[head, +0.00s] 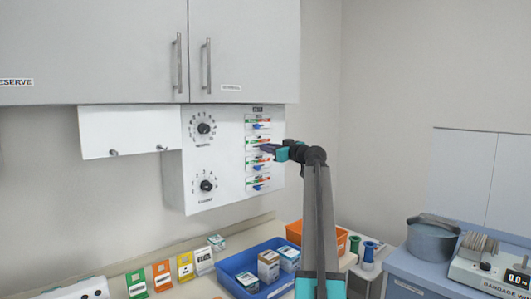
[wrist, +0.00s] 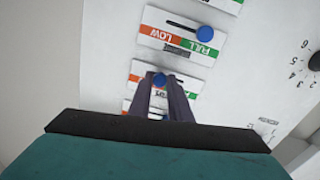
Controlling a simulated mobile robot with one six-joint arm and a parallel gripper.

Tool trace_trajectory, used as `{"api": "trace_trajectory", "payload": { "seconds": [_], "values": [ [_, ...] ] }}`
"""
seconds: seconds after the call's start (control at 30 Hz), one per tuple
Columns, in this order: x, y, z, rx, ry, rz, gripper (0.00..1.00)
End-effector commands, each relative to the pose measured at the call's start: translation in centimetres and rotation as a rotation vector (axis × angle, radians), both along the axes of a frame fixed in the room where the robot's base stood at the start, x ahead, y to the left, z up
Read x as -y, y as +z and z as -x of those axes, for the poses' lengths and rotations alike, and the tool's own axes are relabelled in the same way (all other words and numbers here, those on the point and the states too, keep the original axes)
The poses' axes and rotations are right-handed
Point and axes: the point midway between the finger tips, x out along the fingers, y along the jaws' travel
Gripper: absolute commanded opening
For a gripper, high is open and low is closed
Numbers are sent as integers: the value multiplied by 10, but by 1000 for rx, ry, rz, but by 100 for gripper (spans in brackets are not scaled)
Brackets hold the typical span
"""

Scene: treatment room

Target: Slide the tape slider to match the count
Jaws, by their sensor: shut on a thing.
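A white wall panel (head: 220,152) carries a column of several sliders with orange-and-green labels and blue knobs. My gripper (head: 264,148) reaches it from the right, at what looks like the second slider from the top. In the wrist view, where the labels appear upside down, my gripper (wrist: 163,82) is shut on a blue slider knob (wrist: 159,78). The fingers hide most of that slider's label and slot. The neighbouring slider (wrist: 180,35) shows LOW and FULL, with its blue knob (wrist: 204,33) toward the FULL end. The slider names are too small to read.
Two dials, upper (head: 203,128) and lower (head: 206,185), sit left of the sliders. Cabinets (head: 245,50) hang above. Below are a blue bin (head: 232,263) with boxes and an orange bin (head: 293,228). A grey pot (head: 432,243) stands at right.

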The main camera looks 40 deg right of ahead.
Motion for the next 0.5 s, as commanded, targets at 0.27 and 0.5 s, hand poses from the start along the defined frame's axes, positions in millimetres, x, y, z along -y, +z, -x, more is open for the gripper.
{"api": "trace_trajectory", "payload": {
  "seconds": [0.27,0.5],
  "values": [
    [16,-1,2,-1,-3,1,0],
    [18,0,3,1,-6,2,0]
  ]
}}
